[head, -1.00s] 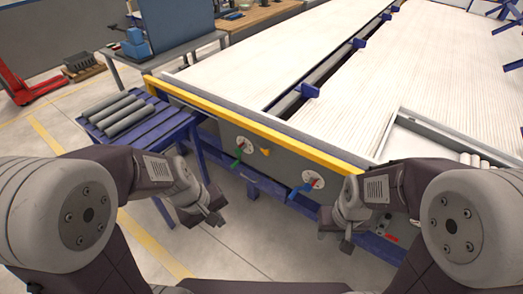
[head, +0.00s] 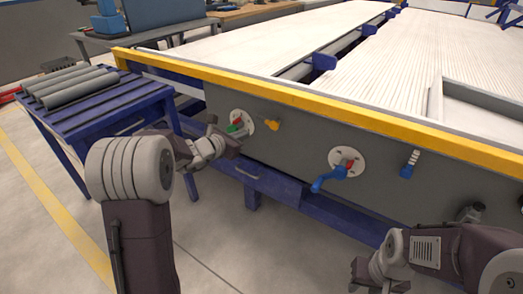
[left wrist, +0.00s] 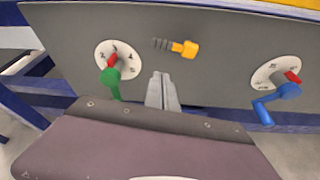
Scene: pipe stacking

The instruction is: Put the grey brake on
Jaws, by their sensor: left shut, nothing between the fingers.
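A grey crank-like handle (head: 470,212) on the machine's grey front panel shows at the far right of the head view, partly hidden by my right arm; I cannot tell whether it belongs to the grey brake. Two short ribbed stems, one with a yellow end (head: 267,124) and one with a blue end (head: 408,171), stick out of the panel. My left gripper (left wrist: 162,77) is shut and empty, pointing toward the panel between the green handle and the yellow-ended stem. My right gripper (head: 358,277) is low at the bottom right, away from the panel; its fingers are unclear.
A dial with a green handle (head: 236,128) and one with a blue handle (head: 330,178) are on the panel. A yellow rail (head: 300,95) runs above it. A blue table (head: 110,107) with several grey pipes stands at left. The floor in front is clear.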

